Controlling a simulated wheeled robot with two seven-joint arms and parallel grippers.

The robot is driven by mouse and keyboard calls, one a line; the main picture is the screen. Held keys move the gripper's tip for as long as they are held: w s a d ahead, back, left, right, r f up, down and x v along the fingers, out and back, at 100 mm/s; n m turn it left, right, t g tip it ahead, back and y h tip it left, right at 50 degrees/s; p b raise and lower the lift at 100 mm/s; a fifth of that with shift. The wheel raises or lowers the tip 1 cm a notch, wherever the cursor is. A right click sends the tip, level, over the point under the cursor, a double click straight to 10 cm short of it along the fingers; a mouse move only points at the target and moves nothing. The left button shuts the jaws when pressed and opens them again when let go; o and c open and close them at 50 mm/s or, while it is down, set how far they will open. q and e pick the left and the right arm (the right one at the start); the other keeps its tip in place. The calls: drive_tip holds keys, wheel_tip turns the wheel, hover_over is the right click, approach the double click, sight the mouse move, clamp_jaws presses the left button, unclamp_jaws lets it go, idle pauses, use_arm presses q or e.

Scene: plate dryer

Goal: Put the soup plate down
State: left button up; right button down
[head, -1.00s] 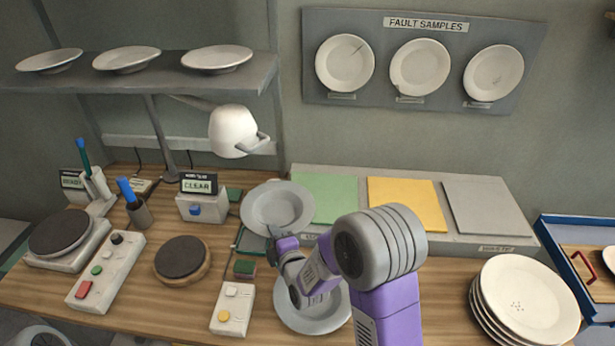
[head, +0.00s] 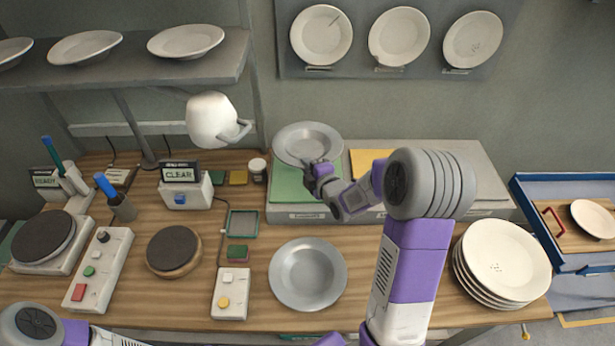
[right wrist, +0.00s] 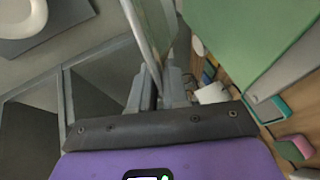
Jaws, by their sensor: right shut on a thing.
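A grey soup plate (head: 300,130) is in my right gripper (head: 315,168). The gripper is shut on its near rim and holds it in front of the green mat (head: 300,190), hiding part of it. I cannot tell the exact gap below the plate. In the right wrist view the plate (right wrist: 142,45) shows nearly edge-on between the fingers (right wrist: 160,88). A second grey soup plate (head: 307,275) lies on the wooden table nearer to me. My left gripper is not in view; only part of my left arm shows at the lower left.
A yellow mat (head: 366,162) and a grey mat (head: 460,170) lie right of the green one. A stack of white plates (head: 505,262) stands at the right, beside a blue tray (head: 530,225). A white lamp (head: 210,120) hangs left of the held plate.

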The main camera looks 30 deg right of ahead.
wheel_tip(320, 180, down, 4)
drive_tip(key=shift+w+f, duration=0.15)
drive_tip(key=shift+f, duration=0.05)
drive_tip(key=shift+f+b, duration=0.4)
drive_tip(key=shift+f, duration=1.55)
drive_tip(key=c, duration=1.1)
unclamp_jaws()
drive_tip(key=shift+a, duration=0.1)
